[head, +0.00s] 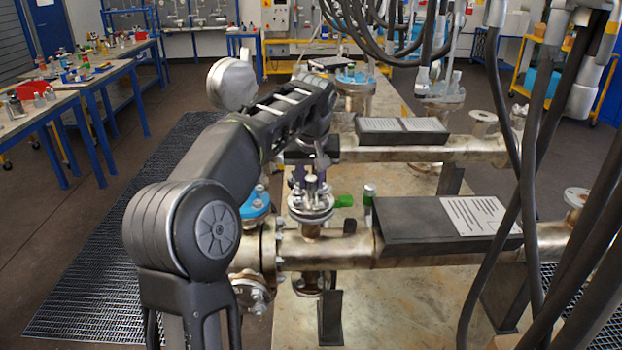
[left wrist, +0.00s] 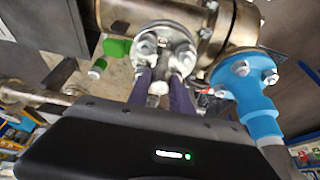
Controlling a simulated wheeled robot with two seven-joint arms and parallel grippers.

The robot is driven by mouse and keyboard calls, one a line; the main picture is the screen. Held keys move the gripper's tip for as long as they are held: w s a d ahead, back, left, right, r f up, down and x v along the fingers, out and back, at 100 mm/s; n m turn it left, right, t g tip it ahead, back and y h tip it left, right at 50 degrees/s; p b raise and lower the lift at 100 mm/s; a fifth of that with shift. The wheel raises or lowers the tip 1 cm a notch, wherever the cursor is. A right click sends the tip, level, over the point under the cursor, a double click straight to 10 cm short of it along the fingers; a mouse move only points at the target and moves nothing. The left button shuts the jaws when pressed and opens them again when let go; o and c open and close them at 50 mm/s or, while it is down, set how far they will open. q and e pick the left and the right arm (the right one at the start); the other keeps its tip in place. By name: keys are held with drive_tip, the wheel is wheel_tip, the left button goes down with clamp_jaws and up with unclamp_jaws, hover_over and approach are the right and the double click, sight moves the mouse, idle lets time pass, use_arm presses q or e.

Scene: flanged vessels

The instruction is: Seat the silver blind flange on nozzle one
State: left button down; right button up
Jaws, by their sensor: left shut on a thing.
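The silver blind flange (head: 311,204) is a round metal disc with studs or bolts around it and an upright handle. In the head view it is at the top of a short upright nozzle (head: 309,231) on the near pipe. Whether its face lies flush on the nozzle cannot be told. My left gripper (head: 311,178) is above it, shut on its handle. In the left wrist view the two purple fingers (left wrist: 163,88) meet at the handle, with the flange (left wrist: 165,45) beyond them. My right gripper is not in view.
A blue flange (head: 256,203) stands just left of the silver one; it also shows in the left wrist view (left wrist: 242,72). A green piece (head: 344,200) is close on the right. A dark sloped panel (head: 445,225) covers the pipe further right. Dark cables hang at the right.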

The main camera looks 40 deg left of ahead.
use_arm(q)
drive_tip(key=shift+r, duration=0.2)
drive_tip(key=c, duration=1.2)
unclamp_jaws()
drive_tip(key=shift+o, duration=1.4)
drive_tip(key=shift+f, duration=0.25)
drive_tip(key=o, duration=0.3)
drive_tip(key=shift+r, duration=0.1)
drive_tip(key=shift+r, duration=0.1)
wheel_tip(320, 180, up, 7)
drive_tip(key=p, duration=0.6)
